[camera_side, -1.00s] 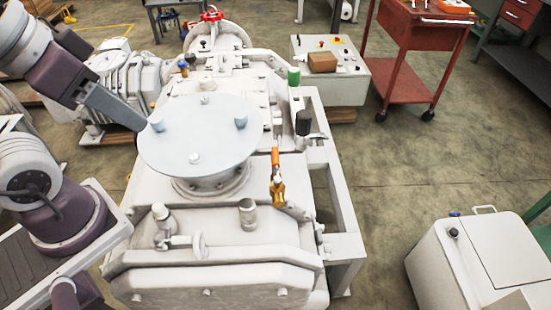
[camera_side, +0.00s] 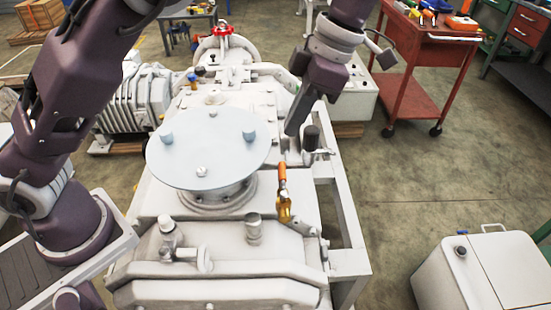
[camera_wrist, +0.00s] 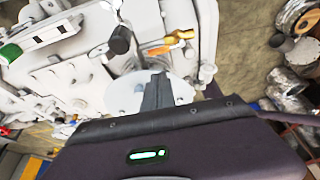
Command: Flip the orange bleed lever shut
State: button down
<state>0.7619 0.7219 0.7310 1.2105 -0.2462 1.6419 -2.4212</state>
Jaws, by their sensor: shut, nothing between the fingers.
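The orange bleed lever (camera_side: 282,178) sits on a brass valve (camera_side: 284,208) at the right side of the white pump, right of the round flange plate. In the side view it extends from the brass body toward the back of the pump. In the wrist view the orange lever (camera_wrist: 156,50) and the brass body (camera_wrist: 179,37) show just beyond the fingers. My gripper (camera_side: 291,131) is shut and empty, pointing down. In the side view its tips appear behind the lever, near the black cylinder, apart from the lever.
A black-topped cylinder (camera_side: 311,138) stands close to my fingertips. The pale round plate (camera_side: 208,150) rises left of the lever. A white frame rail (camera_side: 345,195) runs along the right.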

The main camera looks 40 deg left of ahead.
aim_at(283, 167)
jog(key=shift+d+f, duration=0.1)
jog(key=x, duration=1)
jog(key=shift+w+d+m, duration=0.2)
jog(key=shift+w+m, duration=0.1)
jog(key=shift+m, duration=0.3)
jog(key=shift+w+d+m+t+y, duration=0.3)
jog(key=shift+m+t, duration=0.1)
jog(key=shift+m, duration=0.3)
jog(key=d+m+t, duration=0.5)
jog(key=d+m, duration=0.2)
jog(key=m, duration=0.8)
jog(key=shift+w+m, duration=0.3)
jog(key=shift+w, duration=0.05)
jog(key=shift+h, duration=0.4)
